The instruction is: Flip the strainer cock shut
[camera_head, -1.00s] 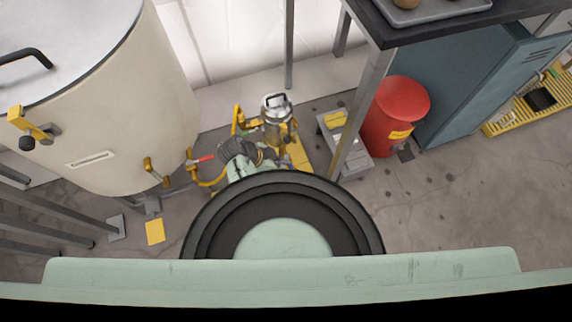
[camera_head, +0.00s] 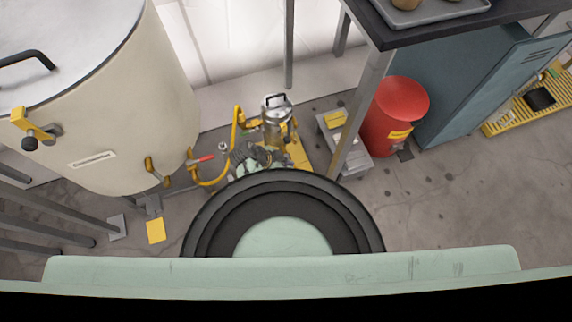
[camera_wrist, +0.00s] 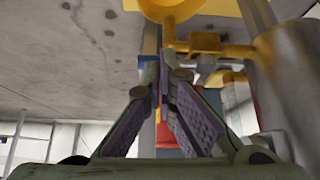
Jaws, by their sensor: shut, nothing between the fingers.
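The strainer looks to be the steel canister (camera_head: 277,108) with a top handle, standing among yellow pipework (camera_head: 237,128) on the floor. In the wrist view its steel side (camera_wrist: 287,85) is at the right, with a yellow pipe fitting (camera_wrist: 205,43) joining it. A small blue piece (camera_wrist: 147,62) shows right by my fingertips; I cannot tell whether it is the cock's lever or whether they touch. My gripper (camera_wrist: 163,78) is shut and empty, below the yellow fitting in that view. In the head view my gripper (camera_head: 262,153) is just in front of the canister, its fingertips unclear.
A large cream tank (camera_head: 130,110) stands at the left, with a red-handled valve (camera_head: 205,158) on its outlet pipe. A grey table leg (camera_head: 358,115), a red bin (camera_head: 393,115) and a blue cabinet (camera_head: 470,85) stand to the right.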

